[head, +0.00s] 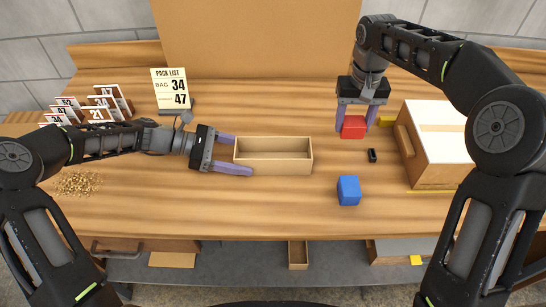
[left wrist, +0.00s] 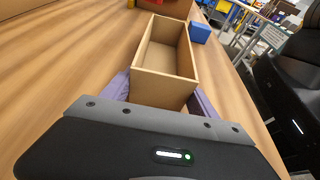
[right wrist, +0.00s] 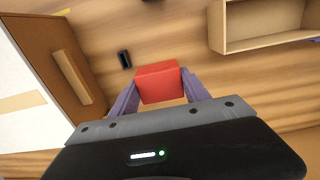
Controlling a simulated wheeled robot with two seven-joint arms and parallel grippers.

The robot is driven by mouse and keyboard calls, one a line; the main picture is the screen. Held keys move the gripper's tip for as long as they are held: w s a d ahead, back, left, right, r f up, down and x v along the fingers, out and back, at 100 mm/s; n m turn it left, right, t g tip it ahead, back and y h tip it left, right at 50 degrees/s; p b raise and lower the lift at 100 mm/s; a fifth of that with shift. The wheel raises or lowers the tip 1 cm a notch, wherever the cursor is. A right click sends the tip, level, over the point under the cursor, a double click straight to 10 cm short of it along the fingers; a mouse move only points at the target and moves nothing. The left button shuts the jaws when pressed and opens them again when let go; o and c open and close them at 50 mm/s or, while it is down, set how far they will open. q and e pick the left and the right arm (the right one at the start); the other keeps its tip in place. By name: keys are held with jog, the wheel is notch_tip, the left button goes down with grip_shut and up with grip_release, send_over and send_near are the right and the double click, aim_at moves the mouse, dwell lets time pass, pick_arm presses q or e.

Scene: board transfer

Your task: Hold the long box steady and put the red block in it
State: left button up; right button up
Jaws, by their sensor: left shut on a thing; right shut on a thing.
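The long box (head: 272,168) is an open, empty wooden tray near the middle of the table. My left gripper (head: 238,155) is shut on the box's left end, one finger on each long side; the left wrist view shows the box (left wrist: 163,88) between the fingers. The red block (head: 353,127) is to the right of and behind the box. My right gripper (head: 356,122) points down and is shut on the red block, which also shows between its fingers in the right wrist view (right wrist: 158,82). Whether the block touches the table is hard to tell.
A blue block (head: 348,190) sits in front, right of the box. A small black piece (head: 372,155) lies near the red block. A large white-topped carton (head: 440,172) stands at right. A pack list sign (head: 170,88), number cards (head: 108,98) and grains (head: 78,184) are at left.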

jog(key=shift+a, duration=0.1)
jog(key=s+a+r, duration=0.2)
jog(key=a, duration=0.5)
jog(key=s+a+r, duration=0.2)
jog(key=a+r, duration=0.1)
jog(key=a, duration=0.5)
jog(key=shift+s, duration=0.35)
jog(key=shift+f, duration=2)
jog(key=shift+f, duration=0.3)
